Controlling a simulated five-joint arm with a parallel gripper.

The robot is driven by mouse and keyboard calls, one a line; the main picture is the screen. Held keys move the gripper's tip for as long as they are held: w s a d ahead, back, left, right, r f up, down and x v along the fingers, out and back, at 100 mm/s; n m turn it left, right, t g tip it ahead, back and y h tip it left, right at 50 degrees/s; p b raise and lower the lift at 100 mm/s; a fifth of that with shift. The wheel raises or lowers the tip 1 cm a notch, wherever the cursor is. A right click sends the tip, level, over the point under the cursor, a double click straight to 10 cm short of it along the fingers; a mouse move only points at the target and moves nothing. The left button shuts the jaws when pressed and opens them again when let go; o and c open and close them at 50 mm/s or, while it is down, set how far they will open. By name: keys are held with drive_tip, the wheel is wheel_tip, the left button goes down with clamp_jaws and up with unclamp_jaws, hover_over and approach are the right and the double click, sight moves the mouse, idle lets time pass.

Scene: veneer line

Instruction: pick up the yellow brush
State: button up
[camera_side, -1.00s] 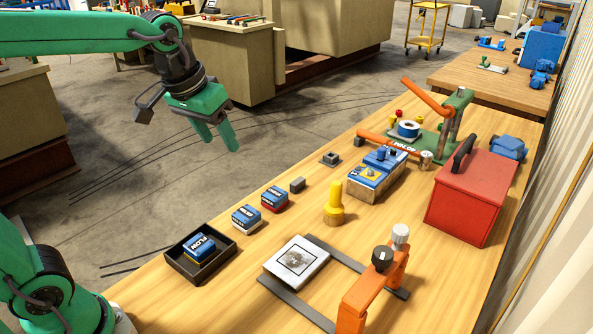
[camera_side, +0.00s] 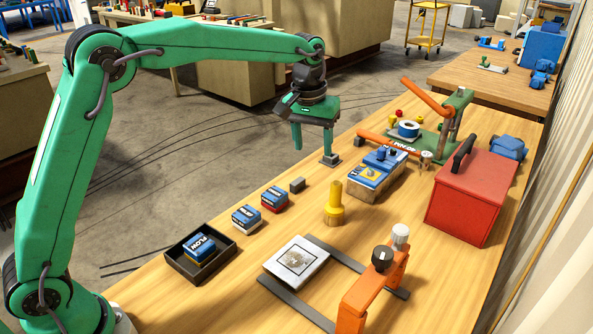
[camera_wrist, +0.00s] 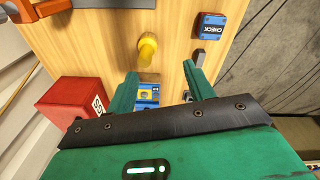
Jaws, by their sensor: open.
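The yellow brush (camera_side: 335,205) stands upright on the wooden workbench, with a wide round base and a narrower handle. In the wrist view the brush (camera_wrist: 147,50) lies beyond my fingertips, towards the top of the picture. My gripper (camera_side: 313,150) is open and empty, pointing down above the far edge of the bench, behind and a little left of the brush and apart from it. In the wrist view the two green fingers of my gripper (camera_wrist: 160,74) are spread, with nothing between their tips.
A red toolbox (camera_side: 472,200) is at the right. An orange clamp frame (camera_side: 372,290) stands in front, beside a white printed block (camera_side: 297,260). Small blue-topped boxes (camera_side: 274,198) and a black tray (camera_side: 180,271) are at left.

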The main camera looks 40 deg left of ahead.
drive_tip(key=n+g, duration=0.1)
hover_over(336, 195)
drive_tip(key=w, duration=0.2)
drive_tip(key=f, duration=0.9)
drive_tip(key=shift+s+a, duration=0.25)
drive_tip(key=shift+f, duration=1.25)
drive_tip(key=shift+f, duration=0.1)
drive_tip(key=shift+s+a+f, duration=0.15)
drive_tip(key=shift+f, duration=2.35)
drive_tip(key=shift+c, duration=0.4)
drive_tip(key=c, duration=1)
